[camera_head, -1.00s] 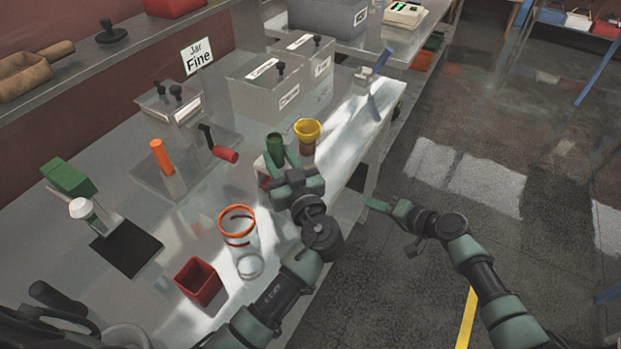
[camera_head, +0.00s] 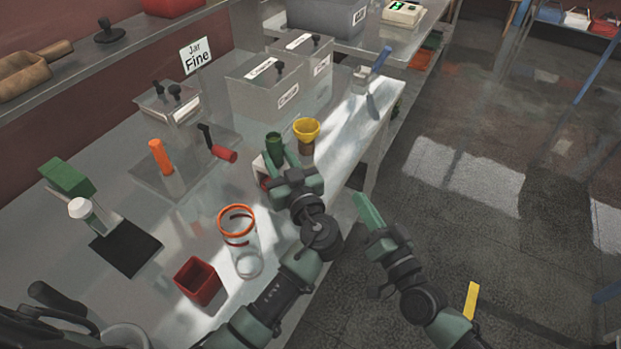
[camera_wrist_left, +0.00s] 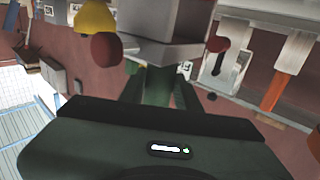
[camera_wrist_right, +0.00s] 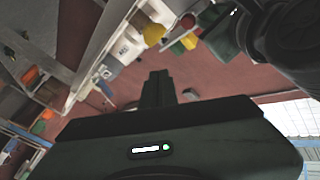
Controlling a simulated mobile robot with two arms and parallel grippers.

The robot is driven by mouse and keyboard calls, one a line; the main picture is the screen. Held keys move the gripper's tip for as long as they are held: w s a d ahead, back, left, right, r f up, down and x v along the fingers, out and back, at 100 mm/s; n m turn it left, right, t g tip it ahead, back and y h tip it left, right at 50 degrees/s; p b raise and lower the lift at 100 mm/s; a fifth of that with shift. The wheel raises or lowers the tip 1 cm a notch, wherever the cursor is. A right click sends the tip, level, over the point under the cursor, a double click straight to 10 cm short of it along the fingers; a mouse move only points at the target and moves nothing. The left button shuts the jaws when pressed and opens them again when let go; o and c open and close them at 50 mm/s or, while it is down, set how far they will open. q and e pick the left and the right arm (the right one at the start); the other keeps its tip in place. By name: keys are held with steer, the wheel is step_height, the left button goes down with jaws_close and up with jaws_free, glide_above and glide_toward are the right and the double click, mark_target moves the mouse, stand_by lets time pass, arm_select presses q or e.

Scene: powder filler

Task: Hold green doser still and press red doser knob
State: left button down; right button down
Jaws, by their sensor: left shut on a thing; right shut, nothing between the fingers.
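The green doser (camera_head: 274,142) stands near the table's right edge. My left gripper (camera_head: 279,160) is shut on it, with the fingers partly hiding its lower part. In the left wrist view the fingers hold a green body (camera_wrist_left: 157,86) below a grey metal block, with a round red knob (camera_wrist_left: 105,50) beside it. A red patch low beside the left gripper shows in the head view (camera_head: 265,183), mostly hidden. My right gripper (camera_head: 367,210) is shut and empty, off the table edge, apart from the doser. Its view shows the doser's red knob (camera_wrist_right: 187,20) ahead.
A yellow funnel-like cup (camera_head: 306,129) stands close right of the green doser. A clear jar with an orange rim (camera_head: 237,211) and a red box (camera_head: 198,281) stand nearer.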

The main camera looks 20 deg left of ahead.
steer(key=shift+a, duration=0.1)
steer(key=w+a, duration=0.2)
steer(key=a, duration=0.6)
steer(key=shift+a, duration=0.2)
steer(key=shift+w+a, duration=0.1)
stand_by(1.8)
steer(key=shift+a, duration=0.4)
